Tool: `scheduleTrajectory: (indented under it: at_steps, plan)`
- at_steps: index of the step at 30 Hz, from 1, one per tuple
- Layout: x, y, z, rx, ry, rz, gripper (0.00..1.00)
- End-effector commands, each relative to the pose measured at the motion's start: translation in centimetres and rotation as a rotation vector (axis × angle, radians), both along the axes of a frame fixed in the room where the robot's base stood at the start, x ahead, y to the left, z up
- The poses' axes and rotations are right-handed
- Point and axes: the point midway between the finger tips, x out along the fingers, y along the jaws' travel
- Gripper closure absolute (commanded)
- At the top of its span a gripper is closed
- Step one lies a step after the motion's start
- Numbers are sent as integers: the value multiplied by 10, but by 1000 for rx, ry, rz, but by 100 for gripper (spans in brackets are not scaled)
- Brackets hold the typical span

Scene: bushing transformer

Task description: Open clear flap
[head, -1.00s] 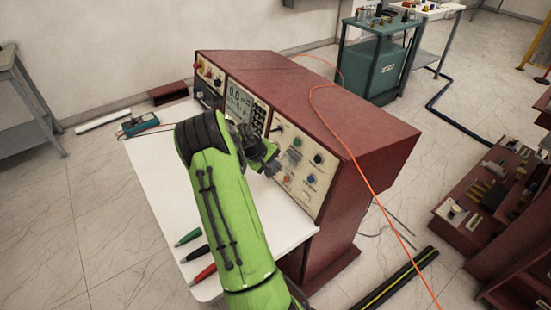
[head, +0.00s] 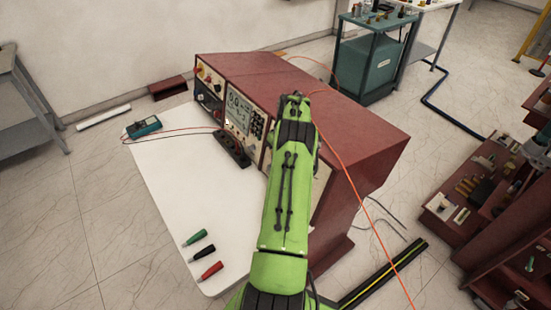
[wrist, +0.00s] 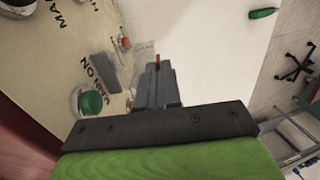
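The cream control panel (wrist: 40,50) fills the left of the wrist view, with dark lettering that includes "MAIN ON". A green button (wrist: 90,102) with a pale ring sits on it, and an orange-red button (wrist: 125,43) is farther up. A grey, see-through-looking plate (wrist: 104,66) between them may be the clear flap; whether it stands open is unclear. My gripper (wrist: 159,66) is beside these parts to the right, its dark fingers close together with nothing clearly held. A thin red bit shows at the tips. In the head view my arm hides the gripper and the right panel.
Green, black and red probe handles (head: 207,270) lie at the table's front. A teal meter (head: 143,126) lies at the left. An orange cable (head: 345,158) runs over the console beside my arm.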

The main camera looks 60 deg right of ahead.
Motion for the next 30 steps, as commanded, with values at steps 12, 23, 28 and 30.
scheduleTrajectory:
  at_steps: [12, 23, 28, 30]
  plan:
    - [-2, -5, 3, 93, -47, -2, 100]
    - [-3, -5, 4, 108, -54, -1, 100]
    - [-2, -5, 4, 109, -53, 0, 100]
    - [-2, -5, 4, 109, -53, 0, 95]
